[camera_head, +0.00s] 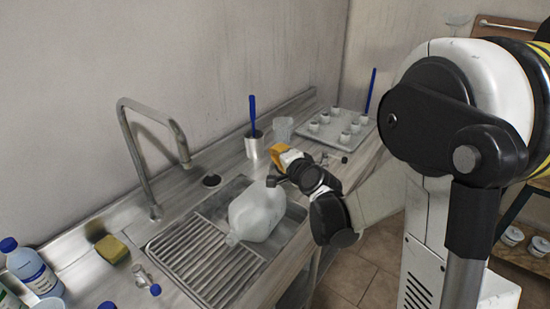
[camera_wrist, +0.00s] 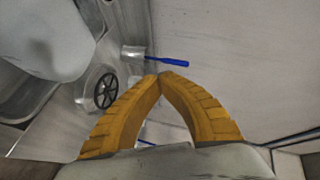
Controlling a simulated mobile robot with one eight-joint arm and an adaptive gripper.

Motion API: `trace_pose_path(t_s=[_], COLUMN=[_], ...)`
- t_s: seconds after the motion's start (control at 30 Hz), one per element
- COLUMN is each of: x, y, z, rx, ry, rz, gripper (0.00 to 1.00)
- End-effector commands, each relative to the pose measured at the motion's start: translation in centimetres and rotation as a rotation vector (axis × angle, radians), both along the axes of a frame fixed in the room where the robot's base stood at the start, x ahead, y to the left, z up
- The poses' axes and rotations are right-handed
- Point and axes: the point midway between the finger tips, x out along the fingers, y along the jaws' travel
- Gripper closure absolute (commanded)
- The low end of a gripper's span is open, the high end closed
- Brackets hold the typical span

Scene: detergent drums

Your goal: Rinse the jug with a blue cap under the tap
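The translucent white jug (camera_head: 257,212) lies tilted over the sink basin (camera_head: 290,225), its narrow end toward the lower left, by the ribbed drainboard. I cannot make out a blue cap on it. A pale rounded body, apparently the jug (camera_wrist: 45,38), fills the top left of the wrist view. The metal tap (camera_head: 150,150) arches up behind the drainboard, left of the jug. My gripper (camera_head: 277,152) is above and just right of the jug in the head view. Its yellow fingers (camera_wrist: 160,76) meet at the tips, with nothing visible between them.
A metal cup (camera_head: 254,147) with a blue-handled tool stands behind the sink. A grey tray (camera_head: 340,130) with several small white pots is at the back right.

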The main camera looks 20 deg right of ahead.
Motion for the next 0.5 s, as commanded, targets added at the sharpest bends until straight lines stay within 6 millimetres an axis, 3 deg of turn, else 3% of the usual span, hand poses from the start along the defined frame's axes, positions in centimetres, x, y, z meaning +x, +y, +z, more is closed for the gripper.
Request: trace_pose_path(t_s=[0.5], x=[0.01], y=[0.08], z=[-0.28], rx=[-0.048], ry=[-0.142], rz=[0.003], gripper=[1.00])
